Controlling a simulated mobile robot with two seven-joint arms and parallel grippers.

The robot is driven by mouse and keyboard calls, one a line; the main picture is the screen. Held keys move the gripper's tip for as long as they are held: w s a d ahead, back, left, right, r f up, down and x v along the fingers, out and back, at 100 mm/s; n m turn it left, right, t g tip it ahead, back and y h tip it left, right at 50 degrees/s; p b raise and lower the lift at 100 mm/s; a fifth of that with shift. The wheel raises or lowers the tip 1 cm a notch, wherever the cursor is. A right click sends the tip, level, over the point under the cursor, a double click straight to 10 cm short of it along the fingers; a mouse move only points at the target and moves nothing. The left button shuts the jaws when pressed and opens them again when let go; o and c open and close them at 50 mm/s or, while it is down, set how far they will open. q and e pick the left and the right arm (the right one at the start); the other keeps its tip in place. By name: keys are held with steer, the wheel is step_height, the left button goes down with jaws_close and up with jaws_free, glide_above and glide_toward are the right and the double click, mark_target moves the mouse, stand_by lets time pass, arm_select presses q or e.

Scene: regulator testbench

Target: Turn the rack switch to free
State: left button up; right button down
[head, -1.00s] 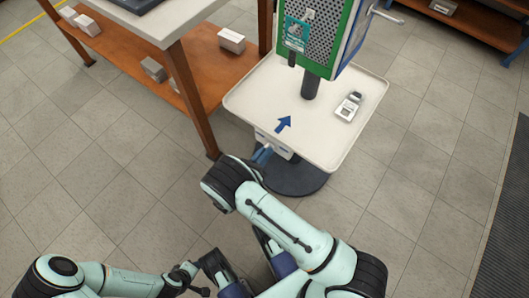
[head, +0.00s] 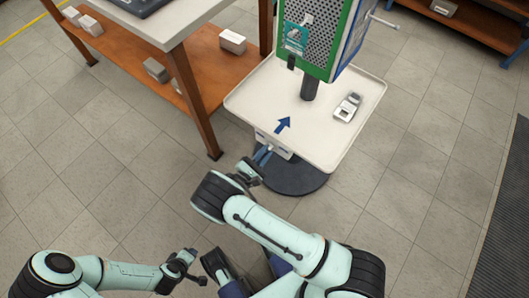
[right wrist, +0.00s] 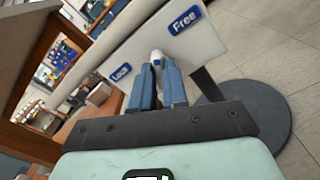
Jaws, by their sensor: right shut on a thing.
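The rack switch (right wrist: 158,57) is a small pale lever on a white panel under the tray. It sits between the blue "Lock" label (right wrist: 120,73) and the blue "Free" label (right wrist: 185,21); I cannot tell which it points at. My right gripper's blue fingers (right wrist: 158,72) are shut on the lever in the right wrist view. In the head view the right gripper (head: 262,157) is at the tray's front edge, and the lever is hidden there. My left gripper (head: 192,272) is low in the head view, away from the switch; its jaws are unclear.
The white tray (head: 250,98) carries a blue arrow and a small grey-white device (head: 347,106). A green-framed perforated panel (head: 308,38) stands above it on a post. A dark round base (head: 300,180) is below. An orange-shelved bench (head: 205,65) stands to the left.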

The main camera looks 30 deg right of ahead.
arm_select(q)
steer(key=shift+w+d+r, duration=0.15)
steer(key=shift+w+r, duration=0.05)
steer(key=shift+r, duration=0.25)
arm_select(e)
steer(key=m, duration=0.3)
steer(key=shift+a, duration=0.1)
steer(key=c, duration=1.1)
jaws_free()
steer(key=shift+c, duration=0.2)
arm_select(q)
steer(key=shift+p, duration=0.3)
steer(key=shift+s+d+r+p, duration=0.35)
steer(key=shift+s+r+p, duration=0.1)
steer(key=shift+s, duration=0.25)
arm_select(e)
steer(key=v, duration=1.3)
steer(key=shift+a, duration=0.2)
